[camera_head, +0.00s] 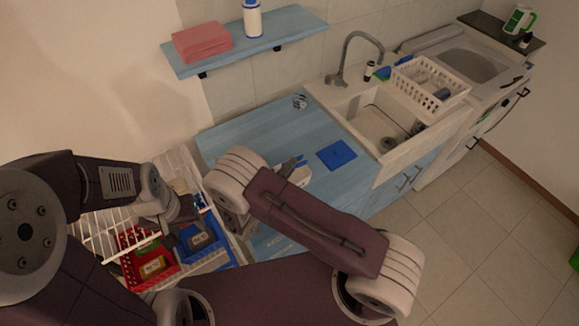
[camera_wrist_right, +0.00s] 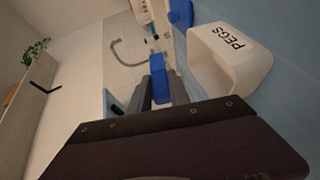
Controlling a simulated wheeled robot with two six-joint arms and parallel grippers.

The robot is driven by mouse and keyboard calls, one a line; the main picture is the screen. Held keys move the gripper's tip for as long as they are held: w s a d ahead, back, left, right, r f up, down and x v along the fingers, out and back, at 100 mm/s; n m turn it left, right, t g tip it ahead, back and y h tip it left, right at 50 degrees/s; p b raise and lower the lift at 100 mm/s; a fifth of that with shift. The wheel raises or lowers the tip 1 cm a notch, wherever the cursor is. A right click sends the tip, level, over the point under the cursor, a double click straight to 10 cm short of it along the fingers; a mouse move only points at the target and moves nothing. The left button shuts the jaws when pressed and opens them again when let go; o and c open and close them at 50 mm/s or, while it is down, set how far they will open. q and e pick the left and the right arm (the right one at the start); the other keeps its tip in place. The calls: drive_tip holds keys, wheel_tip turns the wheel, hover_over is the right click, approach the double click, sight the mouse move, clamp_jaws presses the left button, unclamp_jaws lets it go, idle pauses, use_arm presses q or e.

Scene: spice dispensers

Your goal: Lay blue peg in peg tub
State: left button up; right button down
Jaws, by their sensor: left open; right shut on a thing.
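The blue peg (camera_wrist_right: 159,84) is between the fingers of my right gripper (camera_wrist_right: 160,76), which is shut on it. The white peg tub (camera_wrist_right: 232,58), marked PEGS, stands just to the right of the peg in the right wrist view. The peg is apart from the tub, outside its walls. In the head view the tub (camera_head: 300,176) shows partly beyond my right arm, which hides most of that gripper. My left gripper (camera_head: 184,208) is open at the left, above the baskets; its fingertips are hard to make out.
A red basket (camera_head: 134,284) and a blue basket (camera_head: 222,262) with jars stand in the white rack at the left. A flat blue square (camera_head: 337,155) lies on the blue counter (camera_head: 270,125). The sink (camera_head: 392,118) and a white dish rack (camera_head: 452,98) are further right.

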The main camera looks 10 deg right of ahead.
wheel_tip(320, 180, down, 5)
drive_tip(key=b, duration=0.2)
drive_tip(key=shift+r+b, duration=0.1)
drive_tip(key=shift+b, duration=0.2)
drive_tip(key=c, duration=1.3)
unclamp_jaws()
drive_tip(key=shift+r, duration=0.1)
drive_tip(key=shift+o, duration=0.8)
drive_tip(key=shift+s, duration=0.1)
drive_tip(key=b+v, duration=0.3)
drive_tip(key=v, duration=0.6)
